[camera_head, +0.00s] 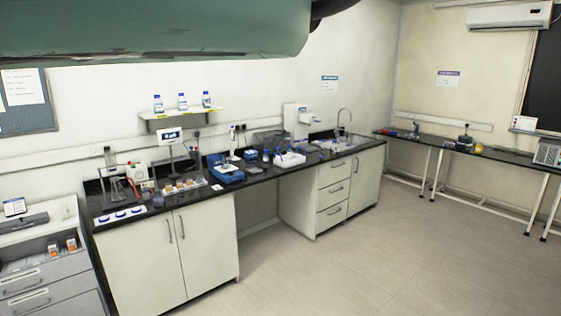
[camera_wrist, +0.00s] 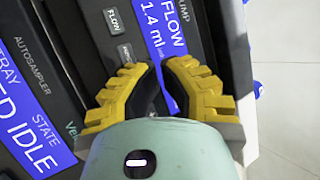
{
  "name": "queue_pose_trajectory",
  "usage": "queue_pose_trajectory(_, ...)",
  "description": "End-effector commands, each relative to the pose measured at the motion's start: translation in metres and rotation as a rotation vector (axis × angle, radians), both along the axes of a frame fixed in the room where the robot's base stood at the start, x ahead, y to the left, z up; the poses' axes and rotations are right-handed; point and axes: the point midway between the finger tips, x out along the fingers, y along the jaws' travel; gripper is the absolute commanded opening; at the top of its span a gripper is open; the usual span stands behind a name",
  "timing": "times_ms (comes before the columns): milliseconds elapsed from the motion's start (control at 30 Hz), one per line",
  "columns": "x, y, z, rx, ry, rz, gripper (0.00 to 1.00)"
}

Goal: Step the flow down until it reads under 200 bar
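In the wrist view, the pump's blue display (camera_wrist: 168,38) reads FLOW and 1.4 ml, with the unit's end hidden. PUMP is printed beside it. A grey button marked FLOW (camera_wrist: 114,20) sits on the dark panel left of the display. A second grey button (camera_wrist: 125,52) is below it, its label too small to read surely. No bar reading shows. I cannot tell if the fingertips touch the panel or each other. The head view does not show my gripper.
A blue autosampler display (camera_wrist: 35,130) shows STATE and IDLE at the left of the wrist view. Pale floor is at the right. In the head view, a long black bench (camera_head: 260,175) carries lab equipment, a drawer unit (camera_head: 50,265) stands left, and the floor is clear.

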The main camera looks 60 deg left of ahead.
Motion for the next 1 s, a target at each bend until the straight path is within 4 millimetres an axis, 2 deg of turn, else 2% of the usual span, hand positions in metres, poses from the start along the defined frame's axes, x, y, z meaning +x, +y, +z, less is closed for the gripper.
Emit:
queue_pose_trajectory(467, 0.000, -0.001, 0.000, 0.000, 0.000, 0.000, 0.00)
queue_pose_trajectory(1000, -0.002, 0.015, 0.001, 0.000, 0.002, -0.002, 0.00)
